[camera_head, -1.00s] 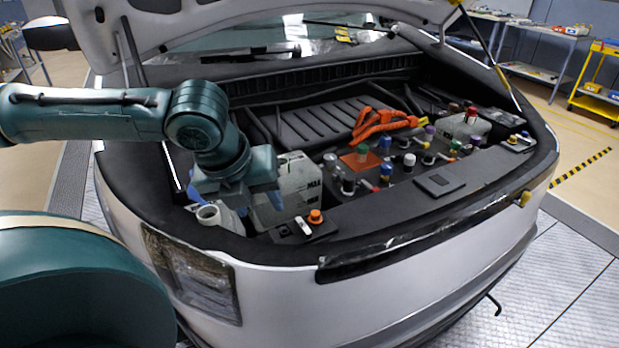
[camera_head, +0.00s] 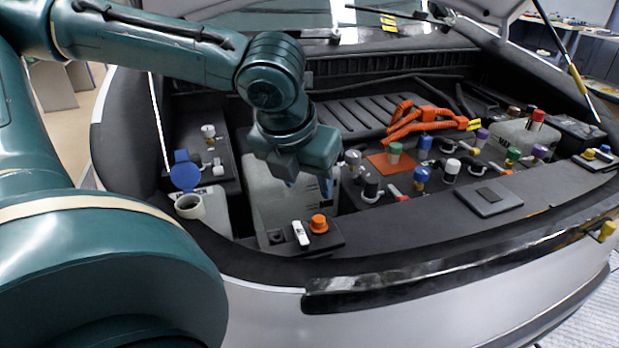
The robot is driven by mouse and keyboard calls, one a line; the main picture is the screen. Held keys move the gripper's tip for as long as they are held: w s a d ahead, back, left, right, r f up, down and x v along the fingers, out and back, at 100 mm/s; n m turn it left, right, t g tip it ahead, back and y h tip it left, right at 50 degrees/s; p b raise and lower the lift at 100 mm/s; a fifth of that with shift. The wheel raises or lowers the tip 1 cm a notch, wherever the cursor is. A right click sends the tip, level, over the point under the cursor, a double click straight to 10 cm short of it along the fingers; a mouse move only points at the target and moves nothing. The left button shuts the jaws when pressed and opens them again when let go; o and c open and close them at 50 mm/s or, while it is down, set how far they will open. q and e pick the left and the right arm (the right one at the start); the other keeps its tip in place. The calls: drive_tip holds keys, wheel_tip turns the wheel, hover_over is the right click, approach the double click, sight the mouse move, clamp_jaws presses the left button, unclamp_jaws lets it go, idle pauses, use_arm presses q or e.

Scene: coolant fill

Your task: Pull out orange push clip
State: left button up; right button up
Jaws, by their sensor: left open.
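The orange push clip (camera_head: 319,223) sits upright on a small black plate (camera_head: 325,240) at the front edge of the engine bay, beside a white clip-like piece (camera_head: 300,232). My left gripper (camera_head: 312,186) is open and points down, above and just behind the orange clip, apart from it. Its fingers are partly hidden by its own body and show against the grey tank (camera_head: 262,215). My right gripper is not in view.
A white filler neck with an open blue cap (camera_head: 184,172) stands to the left. Several coloured caps and orange cables (camera_head: 425,120) fill the bay to the right. The black front panel (camera_head: 440,225) is mostly clear. The raised hood is overhead.

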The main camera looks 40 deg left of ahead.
sight(320, 217)
use_arm(q)
drive_tip(key=b+x, duration=0.4)
drive_tip(key=x, duration=0.6)
drive_tip(key=shift+f, duration=0.35)
drive_tip(key=shift+w+a+f, duration=0.1)
drive_tip(key=shift+w+f, duration=0.15)
drive_tip(key=shift+f, duration=0.1)
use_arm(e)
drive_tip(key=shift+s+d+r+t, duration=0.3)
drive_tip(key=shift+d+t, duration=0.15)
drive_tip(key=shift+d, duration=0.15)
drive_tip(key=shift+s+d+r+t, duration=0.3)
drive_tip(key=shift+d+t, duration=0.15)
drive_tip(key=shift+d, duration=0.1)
use_arm(q)
drive_tip(key=shift+c, duration=0.5)
drive_tip(key=c, duration=0.7)
drive_tip(key=shift+o, duration=1.3)
drive_tip(key=shift+c, duration=0.9)
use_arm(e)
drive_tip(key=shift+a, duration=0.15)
use_arm(q)
drive_tip(key=shift+r, duration=0.25)
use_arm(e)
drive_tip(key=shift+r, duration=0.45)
use_arm(q)
drive_tip(key=shift+r+p, duration=0.1)
drive_tip(key=shift+p, duration=0.25)
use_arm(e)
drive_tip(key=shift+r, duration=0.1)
